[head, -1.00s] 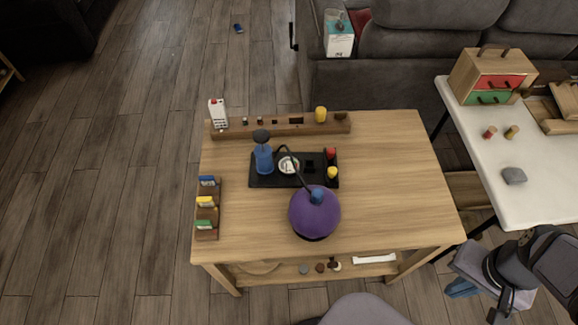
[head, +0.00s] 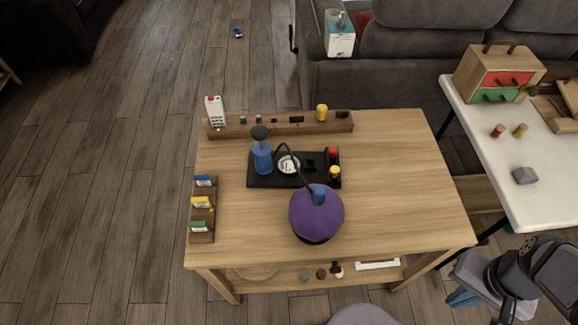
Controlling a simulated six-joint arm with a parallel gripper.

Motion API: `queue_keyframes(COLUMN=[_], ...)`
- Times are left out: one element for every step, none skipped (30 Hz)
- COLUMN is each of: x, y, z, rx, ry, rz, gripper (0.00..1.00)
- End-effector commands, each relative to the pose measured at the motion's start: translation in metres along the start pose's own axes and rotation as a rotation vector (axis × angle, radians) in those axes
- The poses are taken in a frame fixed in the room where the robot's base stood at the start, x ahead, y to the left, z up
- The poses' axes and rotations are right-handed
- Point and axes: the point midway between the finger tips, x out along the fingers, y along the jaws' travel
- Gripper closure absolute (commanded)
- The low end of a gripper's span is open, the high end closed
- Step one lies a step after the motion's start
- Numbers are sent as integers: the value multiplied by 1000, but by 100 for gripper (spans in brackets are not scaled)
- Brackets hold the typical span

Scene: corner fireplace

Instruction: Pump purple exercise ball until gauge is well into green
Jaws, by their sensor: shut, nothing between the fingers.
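The purple exercise ball (head: 316,220) sits on the wooden table (head: 400,200), at the front edge of a black tray (head: 258,182). A blue fitting (head: 319,196) is on top of it, and a dark hose (head: 297,165) runs from there back toward the pump. The blue pump (head: 262,158) stands upright at the tray's left, with its dark handle knob (head: 260,132) raised above the body. The round white gauge (head: 288,164) lies beside the pump. Its needle and green zone are too small to read.
Red (head: 333,153) and yellow-topped (head: 334,173) bottles stand at the tray's right. A wooden rack (head: 280,128) lines the back, and a card holder (head: 202,237) is at left. The table's right part is clear.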

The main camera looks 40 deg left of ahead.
Motion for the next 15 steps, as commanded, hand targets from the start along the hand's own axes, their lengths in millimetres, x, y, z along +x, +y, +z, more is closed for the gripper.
queue_keyframes(x=[6, 7, 9, 10, 10, 11, 11, 11, 11, 11, 11, 11, 11, 10, 10], y=[0, 0, 0, 0, 0, 0, 0, 0, 0, 0, 0, 0, 0, 0, 0], z=[0, 0, 0, 0, 0, 0, 0, 0, 0, 0, 0, 0, 0, 0, 0], rx=[0, 0, 0, 0, 0, 0, 0, 0, 0, 0, 0, 0, 0, 0, 0], ry=[0, 0, 0, 0, 0, 0, 0, 0, 0, 0, 0, 0, 0, 0, 0], rz=[0, 0, 0, 0, 0, 0, 0, 0, 0, 0, 0, 0, 0, 0, 0], gripper=[100, 100, 100, 100, 100, 100, 100, 100, 100, 100, 100, 100, 100, 100, 100])
